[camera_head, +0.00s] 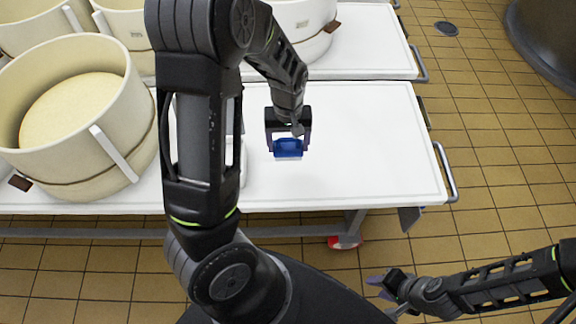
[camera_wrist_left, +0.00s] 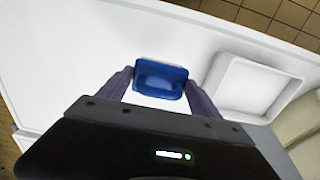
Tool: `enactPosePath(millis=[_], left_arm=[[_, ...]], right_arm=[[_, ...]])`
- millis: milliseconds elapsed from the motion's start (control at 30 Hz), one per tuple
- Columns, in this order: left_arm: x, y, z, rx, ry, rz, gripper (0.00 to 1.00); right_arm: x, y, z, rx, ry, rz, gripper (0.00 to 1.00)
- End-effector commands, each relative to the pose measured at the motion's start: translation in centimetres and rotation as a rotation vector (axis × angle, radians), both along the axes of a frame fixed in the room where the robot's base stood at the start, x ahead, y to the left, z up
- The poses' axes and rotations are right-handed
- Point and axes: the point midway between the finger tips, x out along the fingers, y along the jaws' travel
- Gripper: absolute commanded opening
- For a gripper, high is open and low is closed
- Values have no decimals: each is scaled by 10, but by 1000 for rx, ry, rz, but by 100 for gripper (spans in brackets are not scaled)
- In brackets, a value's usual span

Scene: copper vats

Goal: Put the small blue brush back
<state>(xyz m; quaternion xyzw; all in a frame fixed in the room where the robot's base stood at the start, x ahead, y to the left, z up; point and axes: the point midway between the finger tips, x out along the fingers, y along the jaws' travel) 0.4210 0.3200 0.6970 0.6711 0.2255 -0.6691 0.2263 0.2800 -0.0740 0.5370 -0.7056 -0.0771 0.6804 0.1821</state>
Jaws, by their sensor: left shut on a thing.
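The small blue brush (camera_head: 288,148) has a blue back and a white lower edge. My left gripper (camera_head: 289,142) is shut on it, one finger at each side, over the white table. Whether the brush touches the table or hangs just above it, I cannot tell. In the left wrist view the brush (camera_wrist_left: 160,80) sits between the two purple fingertips. My right gripper (camera_head: 384,287) is low at the right, away from the table, over the floor; its jaws are too small and angled to read.
The white table (camera_head: 370,140) is bare to the right of the brush. A white shallow tray (camera_wrist_left: 254,84) lies beside the brush, mostly hidden behind my left arm in the head view. Large cream tubs (camera_head: 75,120) stand at the left. A second white table (camera_head: 372,40) is behind.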

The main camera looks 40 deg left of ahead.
Motion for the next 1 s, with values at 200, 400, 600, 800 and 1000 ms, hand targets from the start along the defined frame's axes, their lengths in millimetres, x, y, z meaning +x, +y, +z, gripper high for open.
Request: enactPosePath(millis=[200,400,600,800,1000], left_arm=[[-1,0,-42,1,4,0,36],[0,0,-50,1,1,0,36],[0,0,-51,1,1,-1,36],[-1,0,-75,1,6,-1,36],[0,0,-88,0,1,-1,36]], right_arm=[[0,0,-8,0,0,0,36],[0,0,-8,0,0,0,36],[0,0,-9,0,0,0,36],[0,0,-13,-1,0,0,36],[0,0,-14,-1,0,1,36]])
